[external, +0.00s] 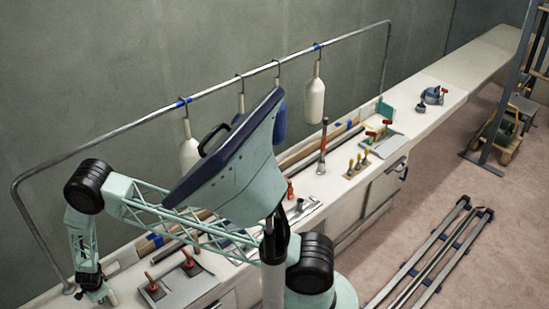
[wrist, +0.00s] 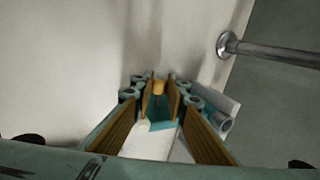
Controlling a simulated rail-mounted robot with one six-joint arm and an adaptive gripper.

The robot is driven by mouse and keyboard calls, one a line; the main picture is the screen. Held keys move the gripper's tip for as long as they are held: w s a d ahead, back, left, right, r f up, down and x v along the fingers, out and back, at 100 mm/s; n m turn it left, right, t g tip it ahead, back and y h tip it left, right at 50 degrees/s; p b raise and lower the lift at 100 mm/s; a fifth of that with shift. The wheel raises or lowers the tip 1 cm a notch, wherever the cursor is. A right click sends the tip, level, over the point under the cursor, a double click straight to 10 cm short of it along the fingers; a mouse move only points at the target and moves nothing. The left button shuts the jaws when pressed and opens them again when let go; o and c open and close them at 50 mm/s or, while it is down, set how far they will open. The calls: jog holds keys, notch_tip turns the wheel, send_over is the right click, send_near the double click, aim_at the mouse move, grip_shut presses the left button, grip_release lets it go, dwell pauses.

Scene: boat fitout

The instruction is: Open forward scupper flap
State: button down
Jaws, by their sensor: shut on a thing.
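A pale panel (wrist: 150,143) shows between the fingers, nearer the camera. The fingers hide much of the flap, and I cannot tell its angle.
A metal rail (external: 130,125) runs above the bench with several bottle-shaped fenders (external: 315,100) hanging from it. Its post foot (wrist: 226,44) is close to my gripper. Trays with red-handled tools (external: 170,285) lie on the bench. Long rails (external: 440,255) lie on the floor.

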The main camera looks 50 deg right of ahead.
jog(key=shift+w+a+p, duration=0.1)
jog(key=shift+w+p, duration=0.1)
jog(key=shift+p, duration=0.3)
jog(key=c, duration=2.5)
grip_release()
jog(key=shift+c, duration=0.2)
jog(key=shift+s, duration=0.1)
jog(key=shift+r, duration=0.1)
jog(key=v, duration=1.1)
jog(key=shift+s+r, duration=0.25)
jog(key=shift+r, duration=0.1)
